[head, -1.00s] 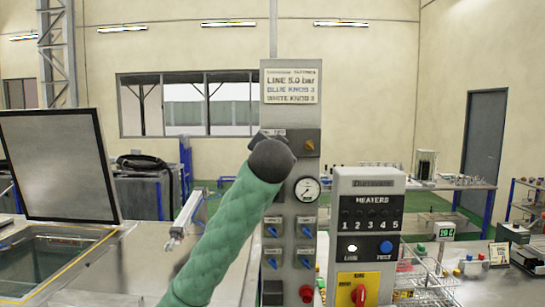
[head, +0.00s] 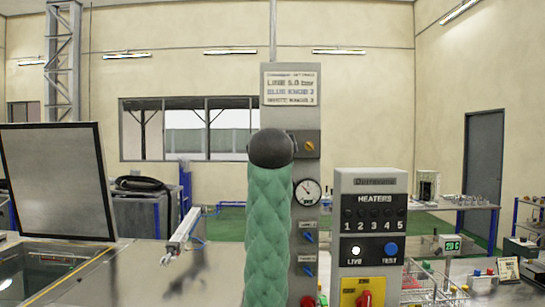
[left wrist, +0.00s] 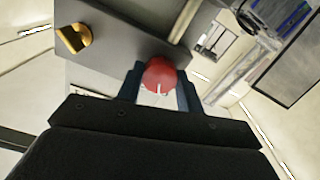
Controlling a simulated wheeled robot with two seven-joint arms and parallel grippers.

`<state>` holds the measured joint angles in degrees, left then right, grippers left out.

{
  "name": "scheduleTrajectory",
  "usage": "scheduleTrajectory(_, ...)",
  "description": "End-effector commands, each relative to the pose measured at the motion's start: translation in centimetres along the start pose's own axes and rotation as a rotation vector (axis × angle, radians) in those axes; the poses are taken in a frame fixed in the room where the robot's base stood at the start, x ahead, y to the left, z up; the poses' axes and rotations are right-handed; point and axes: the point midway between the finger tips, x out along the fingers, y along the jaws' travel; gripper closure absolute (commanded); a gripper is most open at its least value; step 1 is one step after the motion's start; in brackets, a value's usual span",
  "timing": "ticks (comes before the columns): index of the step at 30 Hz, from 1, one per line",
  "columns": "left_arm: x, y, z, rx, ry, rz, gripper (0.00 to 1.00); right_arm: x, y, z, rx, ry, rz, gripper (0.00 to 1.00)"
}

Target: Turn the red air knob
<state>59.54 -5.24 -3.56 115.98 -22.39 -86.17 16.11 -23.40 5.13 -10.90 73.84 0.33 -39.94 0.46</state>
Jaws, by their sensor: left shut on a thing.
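The red air knob (left wrist: 160,77) shows in the left wrist view on the grey panel face, with a short white mark on its front. My left gripper (left wrist: 160,88) is shut on it, one dark finger on each side. In the head view my green-sleeved left arm stands upright in front of the grey control panel (head: 271,113). It hides the knob and my left gripper there. A yellow knob (head: 310,146) shows at the panel's upper right, and also in the left wrist view (left wrist: 74,38). My right gripper is not in view.
A round gauge (head: 307,192) and blue knobs (head: 308,237) sit lower on the panel. A heater box (head: 367,225) stands close to its right. A raised, framed lid (head: 55,180) and a pneumatic cylinder (head: 183,232) are at left.

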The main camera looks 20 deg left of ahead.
Motion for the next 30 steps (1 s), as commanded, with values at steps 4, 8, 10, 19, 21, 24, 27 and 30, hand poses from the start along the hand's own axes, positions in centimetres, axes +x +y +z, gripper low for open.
scheduleTrajectory(4,0.0,0.1,0.4,-0.126,-0.004,0.003,0.86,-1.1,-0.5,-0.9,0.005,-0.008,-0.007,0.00)
scheduleTrajectory(8,0.0,0.1,0.3,-0.219,-0.003,0.002,0.86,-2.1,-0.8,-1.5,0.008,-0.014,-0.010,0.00)
scheduleTrajectory(10,0.0,0.0,0.3,-0.261,-0.003,0.002,0.86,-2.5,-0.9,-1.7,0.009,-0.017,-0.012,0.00)
scheduleTrajectory(19,0.0,0.0,0.1,-0.374,-0.002,0.001,0.86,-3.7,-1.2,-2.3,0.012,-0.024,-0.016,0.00)
scheduleTrajectory(21,0.0,0.0,0.1,-0.386,-0.001,0.000,0.86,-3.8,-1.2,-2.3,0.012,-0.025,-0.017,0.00)
scheduleTrajectory(24,0.0,0.0,0.1,-0.395,-0.001,0.000,0.86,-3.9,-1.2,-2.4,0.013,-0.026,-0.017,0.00)
scheduleTrajectory(27,0.0,0.0,0.1,-0.399,0.000,0.000,0.86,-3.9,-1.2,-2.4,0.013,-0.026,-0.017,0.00)
scheduleTrajectory(30,0.0,0.0,0.0,-0.399,0.000,-0.001,0.86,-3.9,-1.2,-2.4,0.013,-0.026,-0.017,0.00)
